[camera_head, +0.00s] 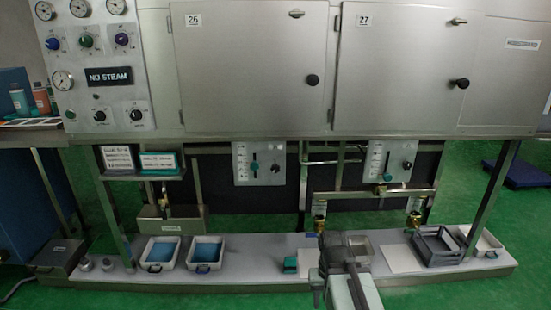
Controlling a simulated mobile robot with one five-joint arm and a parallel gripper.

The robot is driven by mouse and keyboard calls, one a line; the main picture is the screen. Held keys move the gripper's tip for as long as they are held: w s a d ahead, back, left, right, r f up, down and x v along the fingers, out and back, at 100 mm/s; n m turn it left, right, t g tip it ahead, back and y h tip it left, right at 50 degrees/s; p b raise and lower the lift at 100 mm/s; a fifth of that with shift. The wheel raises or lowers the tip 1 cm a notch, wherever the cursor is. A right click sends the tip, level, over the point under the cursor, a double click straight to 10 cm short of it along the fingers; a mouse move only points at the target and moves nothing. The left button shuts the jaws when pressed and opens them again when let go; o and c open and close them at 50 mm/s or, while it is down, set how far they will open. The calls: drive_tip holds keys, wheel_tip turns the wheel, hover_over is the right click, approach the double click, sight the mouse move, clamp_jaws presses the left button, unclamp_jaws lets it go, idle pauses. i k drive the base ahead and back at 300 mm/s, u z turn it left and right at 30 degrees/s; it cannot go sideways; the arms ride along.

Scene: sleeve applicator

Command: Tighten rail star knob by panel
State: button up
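Two small pale control panels hang below the cabinet, the left panel (258,164) and the right panel (390,161). Each carries a dark knob at its right side: the left panel's knob (275,168) and the right panel's knob (407,163). They are too small to tell whether they are star-shaped or how tight they sit. A metal rail (372,193) with brass fittings runs under the right panel. My gripper (338,246) is at the bottom centre, in front of and below the panels, apart from them. Its fingers are too unclear to tell open from shut.
Two steel doors marked 26 (250,65) and 27 (395,70) have round black knobs. On the low pale shelf (240,255) stand white trays with blue contents (162,252), a teal block (290,265) and a dark crate (437,246). Legs flank the shelf; green floor (160,303) lies in front.

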sight(274, 168)
drive_tip(key=u, duration=2)
drive_tip(key=i, duration=0.45)
drive_tip(key=z, duration=0.05)
